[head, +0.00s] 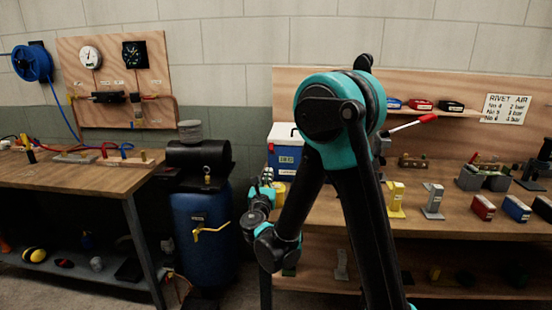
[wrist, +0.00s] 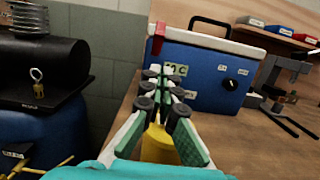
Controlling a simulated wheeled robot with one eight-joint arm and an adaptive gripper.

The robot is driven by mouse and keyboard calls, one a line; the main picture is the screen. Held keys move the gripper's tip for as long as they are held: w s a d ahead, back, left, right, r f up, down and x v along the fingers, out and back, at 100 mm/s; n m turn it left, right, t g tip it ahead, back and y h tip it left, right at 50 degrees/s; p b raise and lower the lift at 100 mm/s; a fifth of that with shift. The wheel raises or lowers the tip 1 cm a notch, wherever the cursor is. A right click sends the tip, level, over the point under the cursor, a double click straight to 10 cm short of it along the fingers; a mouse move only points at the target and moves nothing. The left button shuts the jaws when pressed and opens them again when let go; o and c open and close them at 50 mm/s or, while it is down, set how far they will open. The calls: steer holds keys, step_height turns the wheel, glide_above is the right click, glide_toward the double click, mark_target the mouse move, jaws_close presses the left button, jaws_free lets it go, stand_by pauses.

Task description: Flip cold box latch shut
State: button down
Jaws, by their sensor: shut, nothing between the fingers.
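The cold box is a blue box with a white lid and a black handle; it stands on the wooden bench in the head view (head: 285,155) and the wrist view (wrist: 208,82). A small red piece (wrist: 157,40), which looks like the latch, sticks up at the lid's left front corner. I cannot tell its exact angle. My gripper (wrist: 160,76) is shut and empty, its tips in front of the box's left front face, below the red piece. I cannot tell whether they touch the box. In the head view my gripper (head: 266,178) is small beside the box.
A yellow object (wrist: 158,145) stands beneath my fingers on the bench (wrist: 128,115). A blue tank (head: 203,225) with a black cylinder on top stands left of the bench. A dark stand (wrist: 290,85) is right of the box. Small bins line the shelf (head: 455,117) behind.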

steer(key=shift+a, duration=0.35)
glide_toward(272, 153)
steer(key=w, duration=0.2)
steer(key=w+r, duration=0.1)
steer(key=w, duration=0.2)
steer(key=shift+d+r, duration=0.1)
